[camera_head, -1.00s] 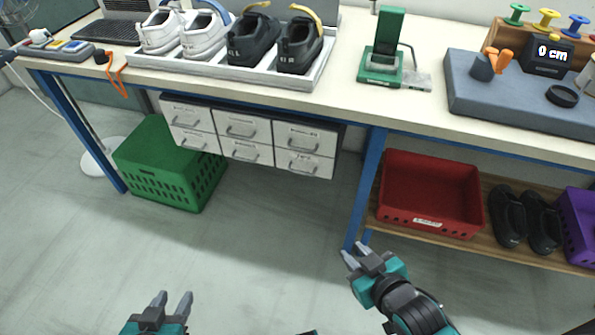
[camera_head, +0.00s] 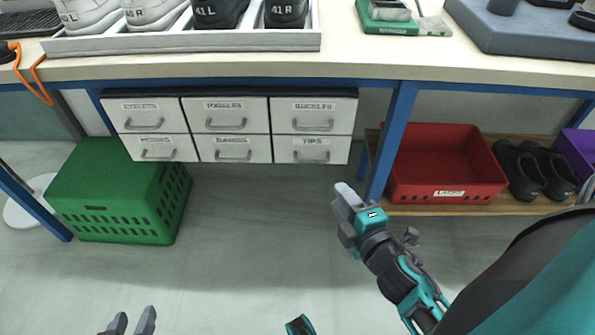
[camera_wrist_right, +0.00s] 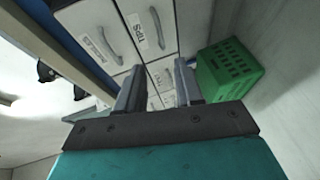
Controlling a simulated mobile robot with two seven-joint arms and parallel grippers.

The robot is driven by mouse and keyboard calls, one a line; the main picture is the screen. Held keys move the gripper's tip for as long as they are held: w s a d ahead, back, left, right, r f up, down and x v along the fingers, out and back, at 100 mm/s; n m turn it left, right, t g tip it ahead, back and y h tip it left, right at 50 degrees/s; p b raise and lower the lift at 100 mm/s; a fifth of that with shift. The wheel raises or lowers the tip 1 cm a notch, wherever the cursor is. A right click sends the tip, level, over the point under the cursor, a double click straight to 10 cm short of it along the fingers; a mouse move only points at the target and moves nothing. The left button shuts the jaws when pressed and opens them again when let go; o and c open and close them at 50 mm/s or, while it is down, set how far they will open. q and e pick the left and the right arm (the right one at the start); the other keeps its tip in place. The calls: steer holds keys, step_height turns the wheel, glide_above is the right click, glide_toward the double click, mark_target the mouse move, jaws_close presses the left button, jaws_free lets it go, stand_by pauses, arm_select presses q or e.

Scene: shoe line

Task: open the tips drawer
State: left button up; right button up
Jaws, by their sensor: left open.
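The tips drawer (camera_head: 284,148) is the lower right one in the white drawer block under the bench. It is closed, with a grey bar handle (camera_head: 311,159) below its label. In the right wrist view the tips drawer (camera_wrist_right: 123,12) and its handle (camera_wrist_right: 157,28) show at the top, beyond the fingertips. My right gripper (camera_head: 345,196) is below and to the right of the drawer in the head view, apart from the handle. It is open and empty in the right wrist view (camera_wrist_right: 157,80). My left gripper (camera_head: 132,318) is open and empty at the bottom left, partly cut off.
The buckles drawer (camera_head: 311,108) sits directly above, and the dennison-style labelled drawers beside it are closed. A blue table leg (camera_head: 393,140) and a red crate (camera_head: 445,170) stand to the right. A green crate (camera_head: 115,195) stands left. The floor in front is clear.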

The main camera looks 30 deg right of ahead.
mark_target(313, 162)
steer(key=b+x, duration=0.1)
steer(key=x, duration=1.2)
steer(key=shift+c, duration=0.2)
jaws_close()
stand_by(1.1)
